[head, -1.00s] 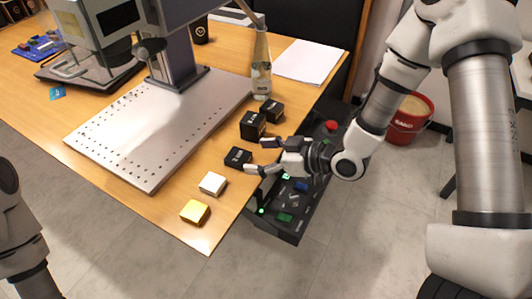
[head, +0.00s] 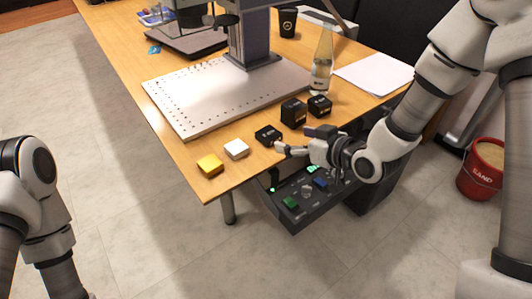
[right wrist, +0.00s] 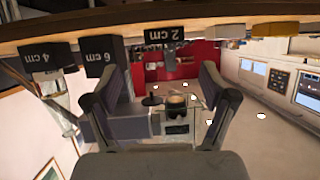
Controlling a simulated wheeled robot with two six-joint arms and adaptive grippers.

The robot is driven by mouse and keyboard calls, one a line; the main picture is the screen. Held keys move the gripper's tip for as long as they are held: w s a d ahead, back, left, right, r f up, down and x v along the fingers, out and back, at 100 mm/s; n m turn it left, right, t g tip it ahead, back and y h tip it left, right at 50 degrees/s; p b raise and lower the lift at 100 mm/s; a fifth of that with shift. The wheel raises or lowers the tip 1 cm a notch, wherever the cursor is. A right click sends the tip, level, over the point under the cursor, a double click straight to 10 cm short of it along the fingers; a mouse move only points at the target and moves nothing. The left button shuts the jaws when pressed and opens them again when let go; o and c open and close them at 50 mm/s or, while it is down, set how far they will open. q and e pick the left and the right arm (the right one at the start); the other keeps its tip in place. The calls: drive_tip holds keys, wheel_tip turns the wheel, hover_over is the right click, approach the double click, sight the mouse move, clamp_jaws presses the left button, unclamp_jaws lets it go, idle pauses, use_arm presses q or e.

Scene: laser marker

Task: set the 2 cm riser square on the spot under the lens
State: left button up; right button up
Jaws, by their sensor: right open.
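The 2 cm riser (head: 268,135) is a low black block near the table's right edge, between the white block and the taller black ones. In the right wrist view, which is upside down, its "2 cm" label (right wrist: 163,36) faces me. My right gripper (head: 297,141) is open and empty at the table edge, beside the riser and apart from it. Its spread fingers also show in the right wrist view (right wrist: 160,100). The marker's dark lens (head: 228,19) is over the perforated metal plate (head: 190,112); I cannot make out the spot. My left gripper is out of view.
Taller black risers (head: 293,112) (head: 319,106) stand behind the 2 cm one; a white block (head: 236,149) and a gold block (head: 210,165) lie in front. A glass bottle (head: 322,62) stands beside the plate. A control panel (head: 305,195) sits below the table edge.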

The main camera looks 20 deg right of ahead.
sight(270, 134)
drive_tip(key=shift+n, duration=0.4)
drive_tip(key=x, duration=0.3)
drive_tip(key=b+x, duration=0.1)
drive_tip(key=x, duration=0.4)
drive_tip(key=shift+w+a+f+b, duration=0.1)
drive_tip(key=shift+a+b, duration=0.3)
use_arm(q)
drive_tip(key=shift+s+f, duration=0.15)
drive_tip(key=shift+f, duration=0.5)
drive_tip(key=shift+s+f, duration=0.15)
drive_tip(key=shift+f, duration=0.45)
use_arm(e)
drive_tip(key=c, duration=1.4)
drive_tip(key=shift+c, duration=0.2)
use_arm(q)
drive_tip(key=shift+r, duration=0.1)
